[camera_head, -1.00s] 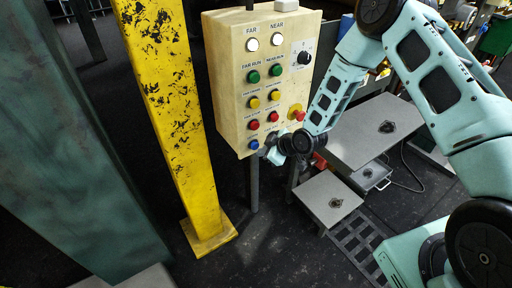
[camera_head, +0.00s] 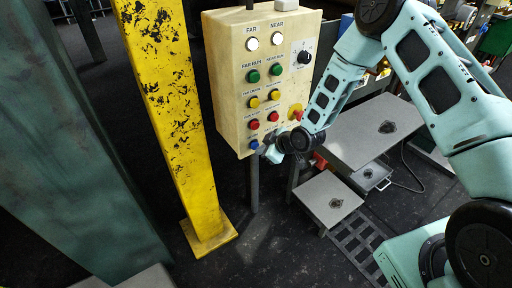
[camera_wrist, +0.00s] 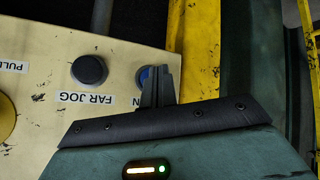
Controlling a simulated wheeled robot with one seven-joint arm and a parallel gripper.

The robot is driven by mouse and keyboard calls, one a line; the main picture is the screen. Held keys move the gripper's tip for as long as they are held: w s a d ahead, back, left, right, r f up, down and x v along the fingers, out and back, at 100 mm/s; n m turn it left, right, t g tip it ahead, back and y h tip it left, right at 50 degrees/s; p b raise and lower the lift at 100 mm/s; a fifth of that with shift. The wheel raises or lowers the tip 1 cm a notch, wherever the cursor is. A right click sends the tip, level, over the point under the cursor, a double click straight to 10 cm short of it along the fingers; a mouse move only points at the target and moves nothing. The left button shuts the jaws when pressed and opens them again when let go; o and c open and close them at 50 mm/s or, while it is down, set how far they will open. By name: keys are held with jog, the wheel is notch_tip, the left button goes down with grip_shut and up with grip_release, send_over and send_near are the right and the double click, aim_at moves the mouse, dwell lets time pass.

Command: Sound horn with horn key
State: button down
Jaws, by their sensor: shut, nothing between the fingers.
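The horn key looks to be the blue button (camera_head: 254,144) at the bottom left of the cream control box's front. In the wrist view the blue button (camera_wrist: 145,73) shows only partly, behind my fingers, with a label cut down to an "N". My gripper (camera_head: 264,150) is at the box's lower edge, just right of the blue button in the head view. In the wrist view my gripper (camera_wrist: 161,73) has its fingers together, with nothing between them, overlapping the button. I cannot tell whether the tips touch it.
The control box (camera_head: 228,75) also carries white, green, yellow and red buttons. A dark-looking button (camera_wrist: 89,70) labelled FAR JOG sits beside the blue one. A red emergency stop (camera_head: 297,115) is near my wrist. A yellow post (camera_head: 170,110) stands left; grey tables (camera_head: 365,135) are right.

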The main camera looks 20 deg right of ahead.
jog(key=shift+w+a, duration=0.2)
jog(key=shift+w, duration=0.3)
dwell(0.4)
jog(key=shift+s, duration=0.1)
jog(key=shift+s+d, duration=0.35)
jog(key=shift+s, duration=0.5)
jog(key=s, duration=0.1)
jog(key=s+d, duration=0.1)
jog(key=s, duration=0.2)
jog(key=shift+s+d, duration=0.25)
jog(key=shift+s, duration=0.1)
dwell(0.6)
